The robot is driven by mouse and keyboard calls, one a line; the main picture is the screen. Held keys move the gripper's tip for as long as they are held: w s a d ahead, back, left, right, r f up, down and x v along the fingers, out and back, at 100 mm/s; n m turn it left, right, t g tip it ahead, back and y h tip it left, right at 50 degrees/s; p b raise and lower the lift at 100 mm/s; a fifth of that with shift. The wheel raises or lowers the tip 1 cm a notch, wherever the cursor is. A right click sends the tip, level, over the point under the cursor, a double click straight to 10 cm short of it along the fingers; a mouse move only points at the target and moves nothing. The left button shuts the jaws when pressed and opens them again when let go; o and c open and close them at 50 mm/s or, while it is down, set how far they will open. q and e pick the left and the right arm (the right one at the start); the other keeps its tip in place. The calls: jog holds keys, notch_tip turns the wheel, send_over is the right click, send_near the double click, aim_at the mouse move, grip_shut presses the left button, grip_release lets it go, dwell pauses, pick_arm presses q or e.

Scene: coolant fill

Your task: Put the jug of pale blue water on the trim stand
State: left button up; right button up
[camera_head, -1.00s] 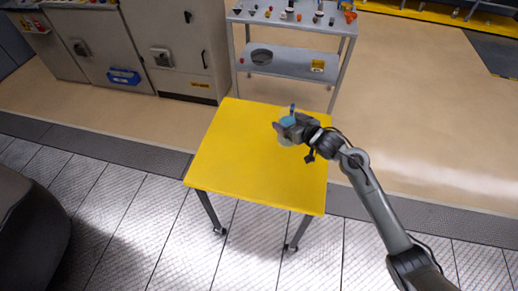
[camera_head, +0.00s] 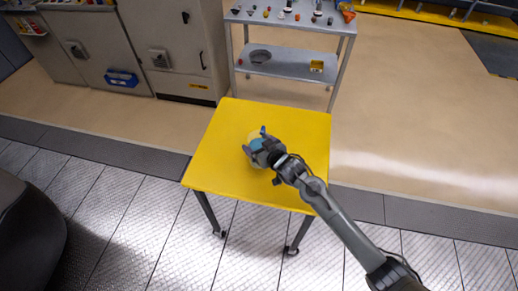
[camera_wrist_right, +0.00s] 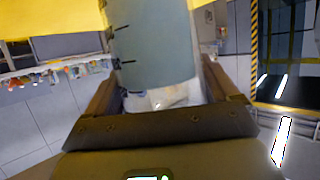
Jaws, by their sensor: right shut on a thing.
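The jug of pale blue water (camera_head: 256,143) is over the left-middle part of the yellow top of the wheeled stand (camera_head: 210,170). My right gripper (camera_head: 258,147) is shut on the jug and hides much of it. In the right wrist view the jug (camera_wrist_right: 155,45) stands between the two fingers, with dark marks along its side. Whether its base touches the yellow top or hangs above it, I cannot tell. My left gripper is not in view.
The rest of the yellow top is bare. A grey shelf cart (camera_head: 290,68) with several small items stands behind it. Grey cabinets (camera_head: 175,45) are at the back left. A dark rounded shape (camera_head: 25,235) is at the left edge.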

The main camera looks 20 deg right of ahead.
jog(key=shift+f, duration=1.05)
jog(key=shift+f, duration=0.15)
jog(key=o, duration=1.2)
jog(key=shift+f, duration=0.1)
